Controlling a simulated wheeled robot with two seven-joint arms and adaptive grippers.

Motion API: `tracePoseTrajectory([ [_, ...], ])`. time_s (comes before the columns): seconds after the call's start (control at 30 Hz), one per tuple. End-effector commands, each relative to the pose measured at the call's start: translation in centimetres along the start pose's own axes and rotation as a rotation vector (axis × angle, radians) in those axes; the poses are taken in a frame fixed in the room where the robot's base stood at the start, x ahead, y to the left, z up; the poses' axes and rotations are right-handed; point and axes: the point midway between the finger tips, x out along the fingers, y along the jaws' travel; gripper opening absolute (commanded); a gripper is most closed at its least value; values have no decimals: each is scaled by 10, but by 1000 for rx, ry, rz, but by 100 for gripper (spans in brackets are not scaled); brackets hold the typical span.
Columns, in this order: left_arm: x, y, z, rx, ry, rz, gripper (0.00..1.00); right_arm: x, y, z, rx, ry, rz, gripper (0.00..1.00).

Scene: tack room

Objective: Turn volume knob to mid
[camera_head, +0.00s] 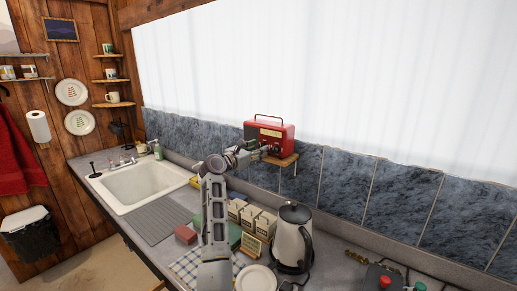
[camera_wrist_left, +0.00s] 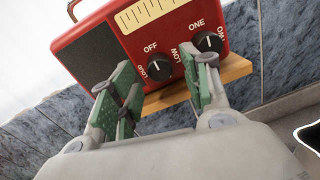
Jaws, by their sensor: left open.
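A red radio (camera_head: 268,131) with a carry handle stands on a small wooden shelf (camera_head: 284,160) on the tiled wall. In the left wrist view the radio (camera_wrist_left: 100,50) shows a cream dial and two black knobs. My right gripper is out of view.
Below the shelf, the counter holds a kettle (camera_head: 292,237), several cartons (camera_head: 250,216), a white plate (camera_head: 256,279) and a checked cloth (camera_head: 188,268). A white sink (camera_head: 140,185) is at the left. Red and green knobbed items (camera_head: 385,281) are at the lower right.

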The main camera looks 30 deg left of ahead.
Motion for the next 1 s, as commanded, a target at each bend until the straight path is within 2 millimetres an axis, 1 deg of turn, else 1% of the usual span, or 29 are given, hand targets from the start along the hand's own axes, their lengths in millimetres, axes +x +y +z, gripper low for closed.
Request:
tracePoseTrajectory([
  [0.2,10,0,1,0,-1,1,48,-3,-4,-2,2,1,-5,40],
  [0.57,12,0,0,0,0,1,48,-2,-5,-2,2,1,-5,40],
  [0.9,12,0,0,0,0,1,4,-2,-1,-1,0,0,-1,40],
  [0.93,12,0,0,0,0,1,1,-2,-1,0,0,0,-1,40],
  [1.0,12,0,0,1,0,1,1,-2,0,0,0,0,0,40],
])
